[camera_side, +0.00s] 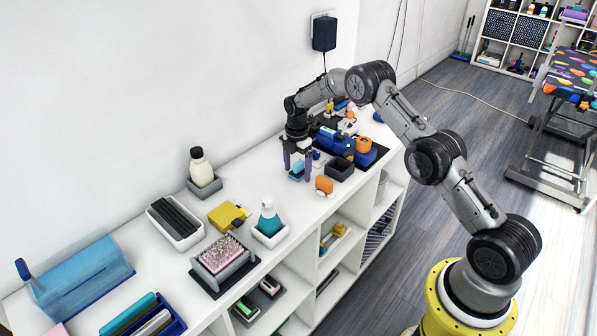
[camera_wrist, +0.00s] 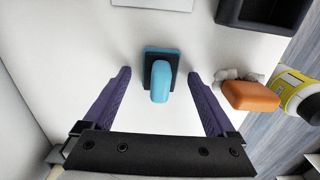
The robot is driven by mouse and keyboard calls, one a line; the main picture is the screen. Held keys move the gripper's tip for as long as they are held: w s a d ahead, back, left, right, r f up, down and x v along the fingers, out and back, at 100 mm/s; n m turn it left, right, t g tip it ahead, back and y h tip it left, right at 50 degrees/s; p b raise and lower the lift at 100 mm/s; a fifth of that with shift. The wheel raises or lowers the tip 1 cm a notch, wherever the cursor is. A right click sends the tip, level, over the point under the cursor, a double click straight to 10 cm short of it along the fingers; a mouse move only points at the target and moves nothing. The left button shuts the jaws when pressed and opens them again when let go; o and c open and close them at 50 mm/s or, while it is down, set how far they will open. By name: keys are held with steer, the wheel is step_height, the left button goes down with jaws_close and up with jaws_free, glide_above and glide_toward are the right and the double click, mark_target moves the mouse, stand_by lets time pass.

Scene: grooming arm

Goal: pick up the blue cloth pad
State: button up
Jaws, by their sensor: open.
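The blue cloth pad (camera_wrist: 159,88) lies on the white counter in the wrist view, a rounded light-blue block on a dark, blue-edged base. My gripper (camera_wrist: 160,75) is open, with its two purple fingers on either side of the pad and a gap of bare counter on both sides. In the side view, my gripper (camera_side: 297,172) points down over the counter, and the pad (camera_side: 297,170) shows as a small blue patch between the fingers, partly hidden by them. I cannot tell the exact height of the fingertips above the counter.
An orange block (camera_wrist: 252,96) with a grey-white part sits right of my right finger. A black open box (camera_side: 339,169) stands close behind it. A teal bottle (camera_side: 269,217) in a white tray stands nearer on the white counter (camera_side: 235,260). The wall runs along the left.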

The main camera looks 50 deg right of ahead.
mark_target(297, 163)
steer(key=c, duration=1.4)
steer(key=shift+c, duration=0.2)
steer(key=shift+r, duration=0.1)
steer(key=shift+r, duration=0.5)
step_height(297, 163, up, 2)
steer(key=shift+r, duration=0.15)
steer(key=s+a+r, duration=0.3)
steer(key=s+r, duration=0.6)
steer(key=s, duration=0.4)
steer(key=shift+s+a+r, duration=0.2)
steer(key=shift+s+r, duration=0.05)
steer(key=shift+s, duration=0.05)
